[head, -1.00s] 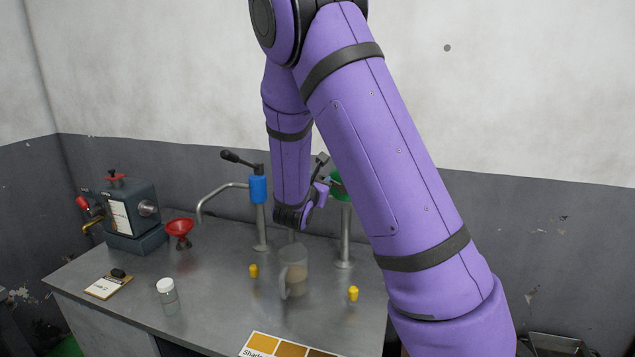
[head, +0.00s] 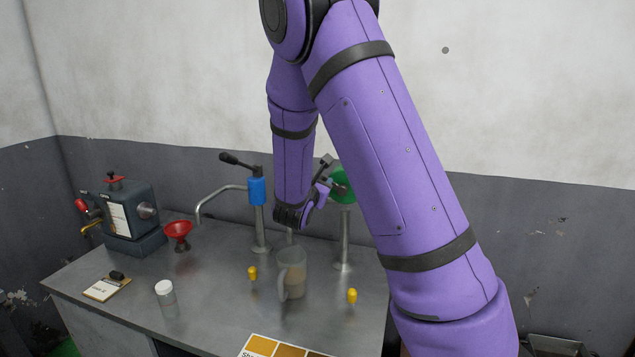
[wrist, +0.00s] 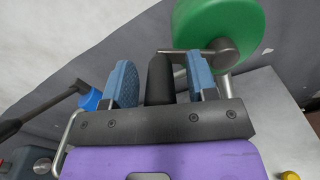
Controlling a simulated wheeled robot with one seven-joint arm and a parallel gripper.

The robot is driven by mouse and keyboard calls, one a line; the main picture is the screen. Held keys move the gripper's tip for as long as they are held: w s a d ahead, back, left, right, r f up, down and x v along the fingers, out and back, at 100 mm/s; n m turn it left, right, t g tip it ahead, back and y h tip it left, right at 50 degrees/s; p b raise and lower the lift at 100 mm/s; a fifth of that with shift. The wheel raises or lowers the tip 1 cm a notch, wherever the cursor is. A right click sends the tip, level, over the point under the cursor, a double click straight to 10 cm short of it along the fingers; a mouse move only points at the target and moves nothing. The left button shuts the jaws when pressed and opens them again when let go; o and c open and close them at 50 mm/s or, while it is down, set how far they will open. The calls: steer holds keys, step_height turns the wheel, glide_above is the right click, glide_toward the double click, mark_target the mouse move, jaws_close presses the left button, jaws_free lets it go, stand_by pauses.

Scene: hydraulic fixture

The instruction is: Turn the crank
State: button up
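The crank has a black handle (wrist: 160,80) joined by a grey arm to a hub (wrist: 224,56) on a green drum (wrist: 225,18). The green drum (head: 342,184) also shows in the head view, on a metal post and partly behind my arm. In the wrist view my gripper (wrist: 161,82) has its two blue fingers on either side of the black handle. Gaps show between the handle and both fingers, so it is open around the handle. In the head view my gripper (head: 322,184) is beside the drum, small and partly hidden.
A blue pump head (head: 257,191) with a black lever and curved spout stands left of my gripper. A clear jug (head: 293,272) stands below it on the metal table (head: 215,320). Two yellow pegs, a vial, a red funnel and a dark machine (head: 130,210) are also there.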

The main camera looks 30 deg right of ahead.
steer(key=v, duration=1.1)
steer(key=shift+d, duration=0.1)
stand_by(0.4)
steer(key=s+d+r+m+g+y, duration=0.2)
steer(key=s+r+m+g, duration=0.1)
steer(key=s+m+g, duration=0.4)
steer(key=s+d+r+m+g+y, duration=0.1)
steer(key=s+d+r+m+g, duration=0.15)
steer(key=s+m, duration=0.45)
steer(key=s+a+r+m+t+y, duration=0.2)
steer(key=s+a+r+m+y, duration=0.1)
steer(key=s+a+m+y, duration=0.1)
steer(key=s+a+r+m+t+y, duration=0.2)
steer(key=s+a+r+m+y, duration=0.1)
steer(key=s+a+y, duration=0.4)
steer(key=s+a, duration=0.1)
steer(key=s, duration=0.2)
steer(key=shift+r+m, duration=0.25)
steer(key=shift+m, duration=0.15)
